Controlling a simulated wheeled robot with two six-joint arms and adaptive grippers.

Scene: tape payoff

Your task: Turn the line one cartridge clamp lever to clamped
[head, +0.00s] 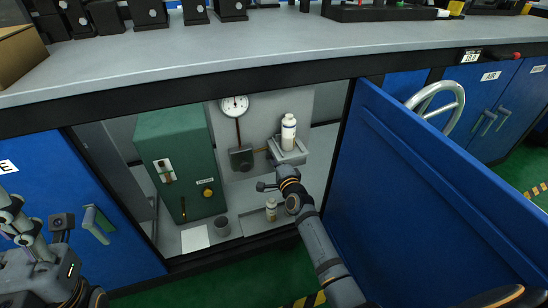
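I cannot pick out with certainty the line one cartridge clamp lever. A green cabinet (183,150) stands inside the open bay, with a small lever-like fitting (164,170) on a pale plate and a yellow knob (208,193). A dark block (241,159) hangs under a round gauge (235,106) on the grey back panel. My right arm reaches into the bay, its gripper (287,176) just below a small bracket (290,152) bearing a white bottle (289,131). Its fingers are too small and dark to read. My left gripper (12,206) is at the far left, outside the bay.
An open blue door (430,200) stands to the right of my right arm. The grey worktop (200,65) runs above the bay.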

